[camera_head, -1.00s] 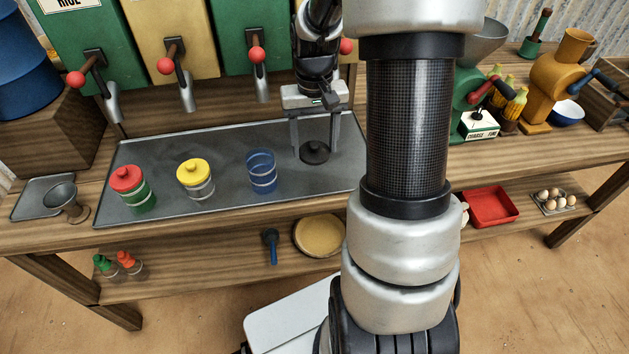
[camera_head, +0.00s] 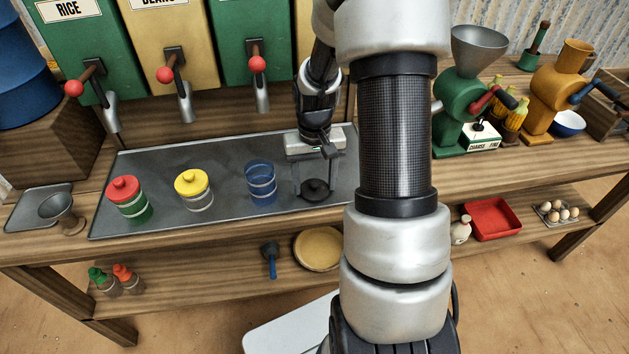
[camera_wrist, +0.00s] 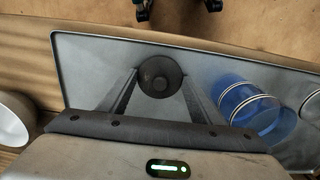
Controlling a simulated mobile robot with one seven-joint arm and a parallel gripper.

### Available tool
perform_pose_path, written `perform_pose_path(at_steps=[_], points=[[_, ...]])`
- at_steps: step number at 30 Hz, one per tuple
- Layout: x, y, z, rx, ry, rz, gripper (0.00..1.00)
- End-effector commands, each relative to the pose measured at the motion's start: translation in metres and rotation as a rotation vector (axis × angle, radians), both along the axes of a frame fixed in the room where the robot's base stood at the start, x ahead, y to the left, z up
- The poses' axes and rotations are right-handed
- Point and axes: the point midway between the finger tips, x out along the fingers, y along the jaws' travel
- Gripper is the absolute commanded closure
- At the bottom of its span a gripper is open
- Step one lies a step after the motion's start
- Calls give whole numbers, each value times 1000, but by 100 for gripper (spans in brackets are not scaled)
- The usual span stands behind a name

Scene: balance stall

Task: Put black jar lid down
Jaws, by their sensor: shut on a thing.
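The black jar lid (camera_head: 314,190) is a dark disc with a small knob on top. My gripper (camera_head: 315,183) points down and its two fingers close on opposite sides of the lid. The wrist view also shows the lid (camera_wrist: 160,75) between the fingertips (camera_wrist: 160,80). The lid is low over the right part of the grey metal tray (camera_head: 225,205); I cannot tell whether its underside touches the tray. The open blue jar (camera_head: 261,184) stands to its left, apart from it; it also shows in the wrist view (camera_wrist: 250,108).
A yellow-lidded jar (camera_head: 193,190) and a red-lidded jar (camera_head: 129,200) stand further left on the tray. Dispensers with red-knobbed levers (camera_head: 257,64) rise behind. A green grinder (camera_head: 462,115) stands to the right. The tray's front strip is clear.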

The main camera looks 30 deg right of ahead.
Motion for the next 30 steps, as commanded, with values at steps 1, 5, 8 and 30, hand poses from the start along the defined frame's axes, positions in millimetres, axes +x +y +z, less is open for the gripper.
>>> perform_pose_path(at_steps=[1,5,8,30], points=[[0,0,-3,0,0,0,63],[0,0,-2,0,0,0,24],[0,0,-2,0,0,0,24],[1,0,96,-2,-5,0,24]])
